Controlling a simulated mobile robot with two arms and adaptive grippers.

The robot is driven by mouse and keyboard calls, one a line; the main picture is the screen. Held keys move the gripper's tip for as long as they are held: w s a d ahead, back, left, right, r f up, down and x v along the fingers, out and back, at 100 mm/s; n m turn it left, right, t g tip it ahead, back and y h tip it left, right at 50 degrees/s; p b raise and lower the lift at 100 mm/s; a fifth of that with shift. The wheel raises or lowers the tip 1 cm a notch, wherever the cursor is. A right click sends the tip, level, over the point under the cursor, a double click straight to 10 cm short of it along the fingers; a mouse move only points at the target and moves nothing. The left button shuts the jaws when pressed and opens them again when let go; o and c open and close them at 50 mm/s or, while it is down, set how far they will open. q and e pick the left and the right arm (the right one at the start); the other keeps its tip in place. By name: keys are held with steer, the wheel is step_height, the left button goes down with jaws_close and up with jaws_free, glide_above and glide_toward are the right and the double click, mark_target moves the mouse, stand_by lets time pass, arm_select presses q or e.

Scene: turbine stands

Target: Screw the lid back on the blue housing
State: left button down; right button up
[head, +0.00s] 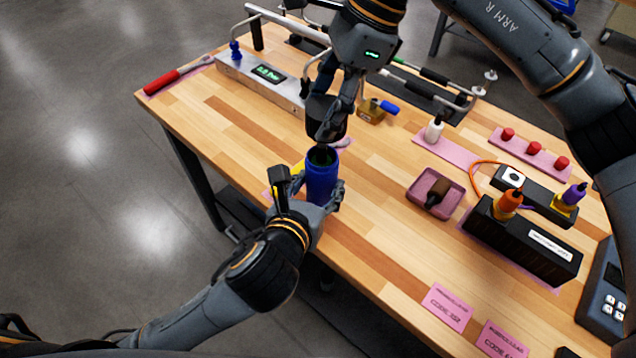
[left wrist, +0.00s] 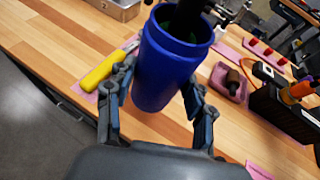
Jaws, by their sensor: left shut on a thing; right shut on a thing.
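The blue housing (head: 321,180) stands upright near the table's near left edge, its top open with a dark greenish inside. It also shows in the left wrist view (left wrist: 168,72). My left gripper (head: 312,203) is shut around the housing, one finger on each side, as the left wrist view (left wrist: 155,110) also shows. My right gripper (head: 333,128) comes down from above and is shut on a black round part, seemingly the lid (head: 322,108), just above the housing. In the left wrist view a dark shape covers part of the opening; whether lid and rim touch is unclear.
A yellow object (left wrist: 103,70) lies behind the housing on the left. A pink tray (head: 455,205) with a dark brown part, a black block (head: 520,240) and a metal box with a display (head: 240,72) stand around.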

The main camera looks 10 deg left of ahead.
mark_target(319, 146)
steer(key=shift+a+r, duration=0.15)
steer(key=shift+a, duration=0.05)
stand_by(0.3)
steer(key=shift+f, duration=2)
steer(key=shift+s, duration=0.1)
steer(key=shift+f, duration=0.85)
steer(key=shift+f, duration=0.6)
